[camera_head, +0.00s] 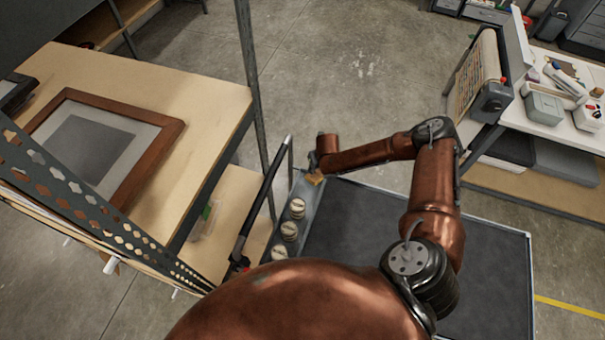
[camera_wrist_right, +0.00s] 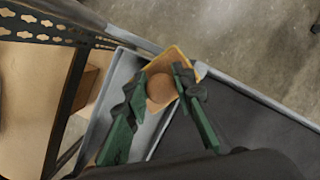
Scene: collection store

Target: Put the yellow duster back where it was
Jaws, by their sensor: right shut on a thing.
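The yellow duster (camera_wrist_right: 180,54) is between the fingertips of my right gripper (camera_wrist_right: 159,82) in the right wrist view, with a round brown shape (camera_wrist_right: 160,88) in its middle. My right gripper is shut on the duster. In the head view a small yellow patch of it (camera_head: 315,178) shows below the end of my right arm, over the far end of a narrow grey tray. The fingers are hidden there. I cannot tell whether the duster touches the tray. My left gripper is not in view.
The narrow grey tray (camera_head: 306,189) holds round pale-topped items (camera_head: 288,230) in a row. Beside it lies a dark, bare cart top (camera_head: 350,225). A perforated metal post (camera_head: 90,205), a thin upright post (camera_head: 251,75) and a wooden table with a framed picture (camera_head: 165,150) stand left.

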